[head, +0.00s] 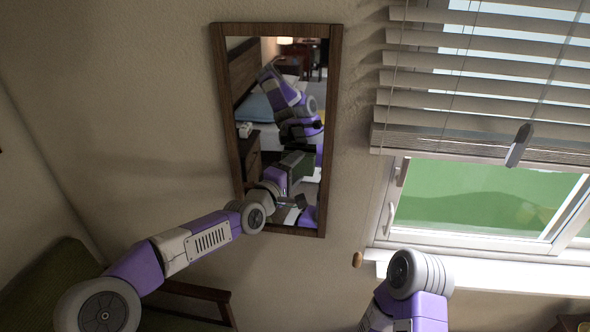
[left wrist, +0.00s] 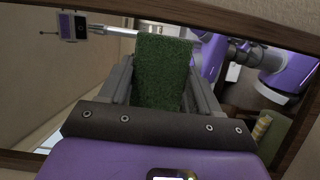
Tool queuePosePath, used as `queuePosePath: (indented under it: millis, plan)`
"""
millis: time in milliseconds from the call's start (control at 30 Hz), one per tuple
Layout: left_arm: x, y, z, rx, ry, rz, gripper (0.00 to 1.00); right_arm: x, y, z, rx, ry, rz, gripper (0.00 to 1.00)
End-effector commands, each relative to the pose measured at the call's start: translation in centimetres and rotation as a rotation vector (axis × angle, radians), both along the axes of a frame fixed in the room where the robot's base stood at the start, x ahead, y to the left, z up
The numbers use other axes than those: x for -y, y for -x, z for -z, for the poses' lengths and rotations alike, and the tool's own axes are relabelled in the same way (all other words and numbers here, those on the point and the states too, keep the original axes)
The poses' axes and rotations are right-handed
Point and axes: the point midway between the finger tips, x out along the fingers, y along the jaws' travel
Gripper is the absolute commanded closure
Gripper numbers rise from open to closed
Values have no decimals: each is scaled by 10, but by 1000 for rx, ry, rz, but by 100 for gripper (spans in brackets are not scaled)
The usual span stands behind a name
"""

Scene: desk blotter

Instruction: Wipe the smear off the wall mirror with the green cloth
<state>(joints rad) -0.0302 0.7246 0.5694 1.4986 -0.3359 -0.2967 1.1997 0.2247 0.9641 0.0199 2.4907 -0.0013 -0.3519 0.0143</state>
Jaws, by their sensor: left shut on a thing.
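The wall mirror (head: 254,103) hangs in a brown wooden frame, tilted slightly in the head view. Its frame also crosses the top of the left wrist view (left wrist: 240,20). My left gripper (head: 292,166) is in front of the lower part of the glass. It is shut on the green cloth (left wrist: 163,72), which hangs between the fingers in the left wrist view. In the head view the cloth is only a small dark green patch. I cannot tell whether it touches the glass. I cannot make out the smear. My right gripper is not in view.
A window (head: 470,198) with lowered blinds (head: 480,80) is to the right of the mirror, with a white sill (head: 490,277) below. A green-cushioned chair (head: 45,270) stands at the lower left. The glass reflects a bed, a lamp and my own body. Bare wall surrounds the mirror.

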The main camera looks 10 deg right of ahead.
Motion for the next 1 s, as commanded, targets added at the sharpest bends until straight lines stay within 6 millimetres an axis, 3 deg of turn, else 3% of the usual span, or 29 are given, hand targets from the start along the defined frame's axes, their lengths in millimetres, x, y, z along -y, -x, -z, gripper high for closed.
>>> queuePosePath:
  millis: [100,500,867,1000]
  plan:
    - [-4,12,4,2,-1,0,76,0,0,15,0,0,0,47]
    - [-16,48,3,1,-1,0,76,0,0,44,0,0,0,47]
    - [-17,52,1,0,0,0,76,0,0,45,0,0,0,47]
    - [-19,58,3,2,-1,-1,76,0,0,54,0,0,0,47]
